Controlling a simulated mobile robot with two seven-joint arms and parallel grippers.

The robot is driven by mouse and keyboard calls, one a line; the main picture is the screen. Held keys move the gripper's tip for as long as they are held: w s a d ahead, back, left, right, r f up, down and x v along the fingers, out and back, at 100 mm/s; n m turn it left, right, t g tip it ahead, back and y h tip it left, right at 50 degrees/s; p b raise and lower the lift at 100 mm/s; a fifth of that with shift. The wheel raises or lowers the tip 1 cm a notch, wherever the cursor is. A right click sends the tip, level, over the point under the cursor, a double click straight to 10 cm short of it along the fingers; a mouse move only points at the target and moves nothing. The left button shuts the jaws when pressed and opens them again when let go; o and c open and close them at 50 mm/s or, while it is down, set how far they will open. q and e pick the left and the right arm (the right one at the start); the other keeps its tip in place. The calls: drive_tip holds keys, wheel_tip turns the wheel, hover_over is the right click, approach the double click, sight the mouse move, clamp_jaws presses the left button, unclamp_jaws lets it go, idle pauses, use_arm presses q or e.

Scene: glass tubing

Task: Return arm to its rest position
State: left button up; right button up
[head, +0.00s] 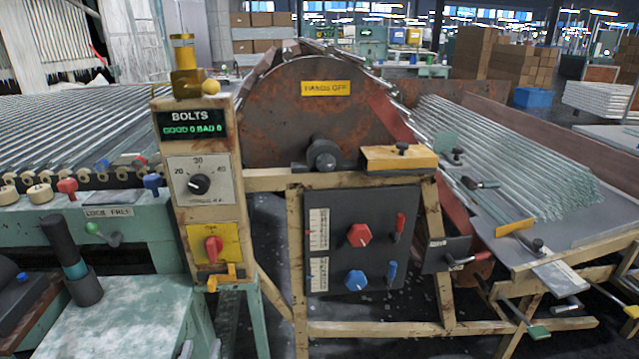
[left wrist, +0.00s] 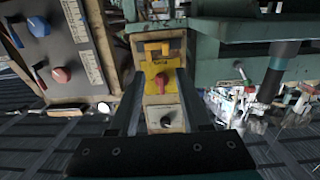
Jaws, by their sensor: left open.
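My left gripper (left wrist: 161,74) shows in the left wrist view with its two dark fingers apart and nothing between them. That view is upside down and looks at the beige control post (left wrist: 143,50). The red knob (left wrist: 161,84) on its yellow plate lies in line with the gap between the fingers, beyond them. I cannot make out the left gripper clearly in the head view. There the same post (head: 184,245) stands upright left of centre, with its red switch (head: 213,249) and black dial (head: 199,185) uncovered. My right gripper is in neither view.
A dark panel (head: 335,215) with red and blue knobs stands right of the post, under a rusty drum guard (head: 308,120). A dark upright cylinder (head: 62,240) stands at the teal bench (head: 130,315) on the left. Glass tubes (head: 510,155) fill the right tray.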

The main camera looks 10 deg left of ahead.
use_arm(q)
drive_tip(key=s+d+f+m+g+h+p, duration=0.1)
drive_tip(key=s+d+f+g, duration=0.15)
drive_tip(key=f, duration=0.55)
drive_tip(key=s+d+f+m+g+h+p, duration=0.1)
drive_tip(key=s+d+f+g+h+p, duration=0.2)
drive_tip(key=f, duration=0.5)
drive_tip(key=s+d+f+m+g, duration=0.1)
drive_tip(key=s+f+g, duration=0.25)
drive_tip(key=f, duration=0.45)
drive_tip(key=s+a+f+g, duration=0.1)
drive_tip(key=s+f+g, duration=0.1)
drive_tip(key=s, duration=0.4)
drive_tip(key=s+a+f+m+g+p, duration=0.1)
drive_tip(key=s+a+f+g, duration=0.1)
drive_tip(key=s+f, duration=0.2)
drive_tip(key=s+a+f+m+g+p, duration=0.1)
drive_tip(key=s+f+g, duration=0.1)
drive_tip(key=s, duration=0.7)
drive_tip(key=shift+s+a+f+y, duration=0.15)
drive_tip(key=shift+a+f+y, duration=0.15)
drive_tip(key=shift+f, duration=0.4)
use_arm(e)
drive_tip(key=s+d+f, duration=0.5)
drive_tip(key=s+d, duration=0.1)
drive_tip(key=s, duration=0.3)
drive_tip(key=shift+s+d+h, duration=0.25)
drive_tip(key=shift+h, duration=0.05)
